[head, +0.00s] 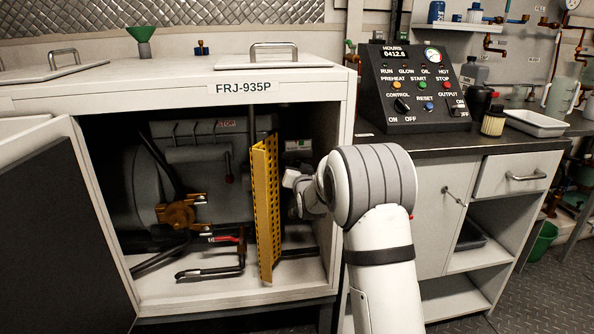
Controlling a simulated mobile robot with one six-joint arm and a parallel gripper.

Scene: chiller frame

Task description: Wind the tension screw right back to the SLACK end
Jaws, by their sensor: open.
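The tension screw and its SLACK mark cannot be made out in the head view. The open cabinet (222,90) labelled FRJ-935P holds a grey machine (200,175) with a brass-coloured fitting (180,213) at its front. A yellow perforated guard (265,210) stands upright in the right half of the cabinet. My gripper (297,203) is at the cabinet's right side, just right of the guard, small and dark in shadow. Its fingertips are not clear, and no held thing shows. My white arm partly covers the cabinet's right opening.
The cabinet door (55,230) is swung open at the left. Dark hoses (215,272) and a red-handled part (222,239) lie low inside. A control panel (415,88) stands on the right bench (400,145). A white tray (537,124) is farther right.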

